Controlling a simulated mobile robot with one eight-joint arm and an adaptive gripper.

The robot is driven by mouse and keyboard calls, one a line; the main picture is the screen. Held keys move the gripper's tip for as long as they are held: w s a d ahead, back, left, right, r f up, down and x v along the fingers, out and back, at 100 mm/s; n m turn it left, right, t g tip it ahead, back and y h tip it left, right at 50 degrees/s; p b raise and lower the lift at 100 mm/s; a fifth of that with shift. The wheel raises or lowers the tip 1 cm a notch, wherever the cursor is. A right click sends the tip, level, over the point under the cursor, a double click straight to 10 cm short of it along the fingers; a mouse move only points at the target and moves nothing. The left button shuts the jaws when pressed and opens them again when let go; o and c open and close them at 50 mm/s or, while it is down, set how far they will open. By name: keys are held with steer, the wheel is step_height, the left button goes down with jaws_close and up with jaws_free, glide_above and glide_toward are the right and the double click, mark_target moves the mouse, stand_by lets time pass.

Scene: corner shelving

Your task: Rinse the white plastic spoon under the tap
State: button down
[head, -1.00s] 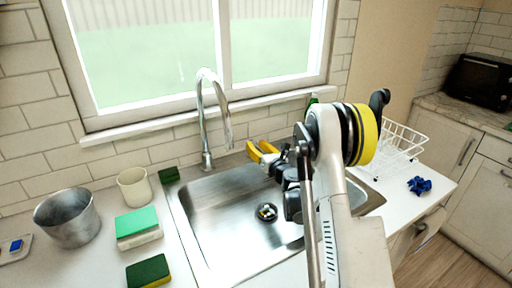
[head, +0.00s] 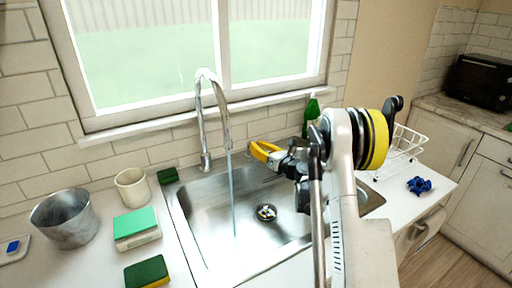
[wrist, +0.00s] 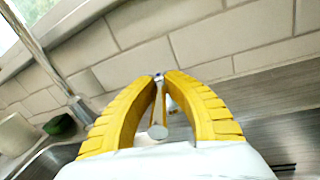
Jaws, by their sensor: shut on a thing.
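My gripper (head: 259,151) has yellow fingers and hangs over the back of the sink (head: 205,222), right of the tap (head: 204,130). Water (head: 232,190) runs from the tap into the sink, apart from my gripper on its left. In the wrist view the fingertips (wrist: 160,77) close on a thin, pale piece with a rounded end (wrist: 158,131), which looks like the white plastic spoon. Much of it is hidden between the fingers. In the head view I cannot make the spoon out. The tap also shows in the wrist view (wrist: 40,50).
Left of the sink are a metal pot (head: 66,218), a cream cup (head: 133,187), a green-topped sponge (head: 136,224) and a green-yellow sponge (head: 147,272). A green bottle (head: 312,112) stands behind my arm. A white rack (head: 400,150) is to the right.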

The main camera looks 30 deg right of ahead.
steer(key=c, duration=1.5)
jaws_free()
steer(key=shift+o, duration=0.2)
steer(key=v, duration=1.2)
